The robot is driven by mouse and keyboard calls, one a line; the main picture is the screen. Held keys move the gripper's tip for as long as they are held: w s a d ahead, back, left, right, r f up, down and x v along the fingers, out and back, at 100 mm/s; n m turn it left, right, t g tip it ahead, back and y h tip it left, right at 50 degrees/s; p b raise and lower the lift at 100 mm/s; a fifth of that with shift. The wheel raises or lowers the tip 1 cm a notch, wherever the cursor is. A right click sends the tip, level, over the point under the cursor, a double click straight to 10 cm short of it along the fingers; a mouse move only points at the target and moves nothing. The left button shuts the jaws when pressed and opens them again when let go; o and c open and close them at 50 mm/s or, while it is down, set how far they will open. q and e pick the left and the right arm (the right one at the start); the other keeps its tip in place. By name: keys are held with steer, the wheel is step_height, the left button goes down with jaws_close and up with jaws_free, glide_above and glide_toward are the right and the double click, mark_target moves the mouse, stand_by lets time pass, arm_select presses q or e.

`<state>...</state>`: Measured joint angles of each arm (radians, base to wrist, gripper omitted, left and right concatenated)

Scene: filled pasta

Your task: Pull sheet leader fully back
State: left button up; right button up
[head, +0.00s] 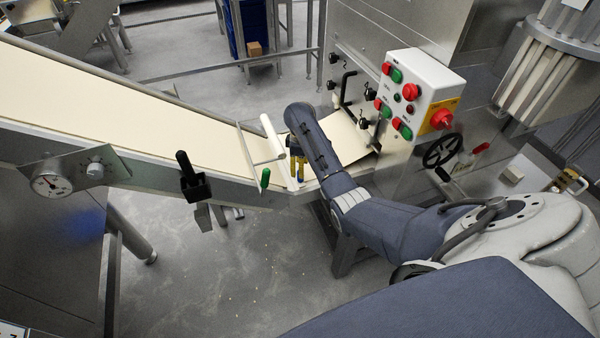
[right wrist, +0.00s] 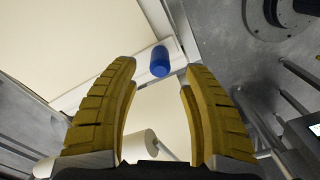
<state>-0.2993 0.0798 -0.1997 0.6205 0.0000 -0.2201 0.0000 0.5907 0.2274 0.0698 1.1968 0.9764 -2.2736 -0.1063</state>
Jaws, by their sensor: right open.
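The cream pasta sheet (head: 130,95) lies along the sloping conveyor, and a cream piece (head: 345,138) also shows at the machine beyond my right arm. In the right wrist view, a blue cylindrical grip (right wrist: 160,62) sits on a pale bar (right wrist: 165,30) along the sheet's edge; I take this to be the sheet leader. My right gripper (right wrist: 158,75), with yellow fingers, is open. The blue grip lies between and beyond its fingertips, with gaps on both sides. In the head view my right gripper (head: 297,165) points down at the conveyor's lower end, partly hidden by my arm.
A black clamp handle (head: 190,178) and a dial gauge (head: 47,182) are further left. A button box (head: 418,95) and handwheel (head: 442,150) are right.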

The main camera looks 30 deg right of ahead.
steer(key=shift+f, duration=1.65)
steer(key=shift+c, duration=0.4)
jaws_close()
